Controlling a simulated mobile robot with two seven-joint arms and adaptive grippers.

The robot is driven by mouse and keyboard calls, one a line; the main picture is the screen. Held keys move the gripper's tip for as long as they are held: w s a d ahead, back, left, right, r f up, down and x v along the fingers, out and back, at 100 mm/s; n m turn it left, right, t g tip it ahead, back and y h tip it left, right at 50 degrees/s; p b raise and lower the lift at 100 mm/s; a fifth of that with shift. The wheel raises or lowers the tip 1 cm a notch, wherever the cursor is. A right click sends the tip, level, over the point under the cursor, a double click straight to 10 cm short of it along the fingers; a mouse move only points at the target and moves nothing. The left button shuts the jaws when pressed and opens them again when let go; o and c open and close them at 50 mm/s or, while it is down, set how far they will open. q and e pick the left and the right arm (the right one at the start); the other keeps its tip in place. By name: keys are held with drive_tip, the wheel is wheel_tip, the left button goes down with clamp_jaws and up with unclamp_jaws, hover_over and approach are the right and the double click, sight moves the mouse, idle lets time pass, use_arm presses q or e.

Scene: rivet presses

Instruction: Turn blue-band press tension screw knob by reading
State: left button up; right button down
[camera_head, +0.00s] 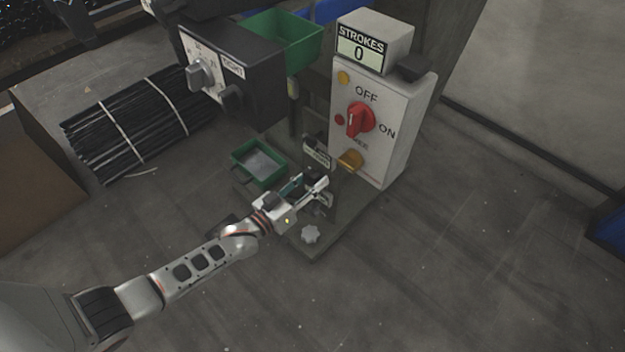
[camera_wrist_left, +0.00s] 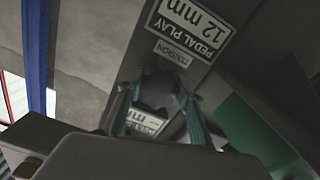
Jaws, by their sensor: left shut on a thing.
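My left gripper (camera_head: 318,188) is low at the front of the press (camera_head: 395,125). In the left wrist view the gripper (camera_wrist_left: 158,92) has its two fingers on either side of a dark knob (camera_wrist_left: 156,90) and is shut on it. The knob is blurred and partly hidden by the fingers. Just beyond it is a TENSION label (camera_wrist_left: 174,53), with a plate (camera_wrist_left: 188,22) reading PEDAL PLAY 12 mm above. A second plate (camera_wrist_left: 145,123) shows between the fingers, partly hidden. I cannot make out a blue band on the press. My right gripper is not in view.
The press has a STROKES counter (camera_head: 362,52) reading 0 and a red OFF/ON switch (camera_head: 360,119). A small green tray (camera_head: 240,154) stands left of the gripper. Open floor lies right.

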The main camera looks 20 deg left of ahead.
use_arm(q)
drive_tip(key=shift+a+m, duration=0.15)
drive_tip(key=shift+m, duration=0.75)
drive_tip(key=o, duration=1.1)
drive_tip(key=v, duration=1.2)
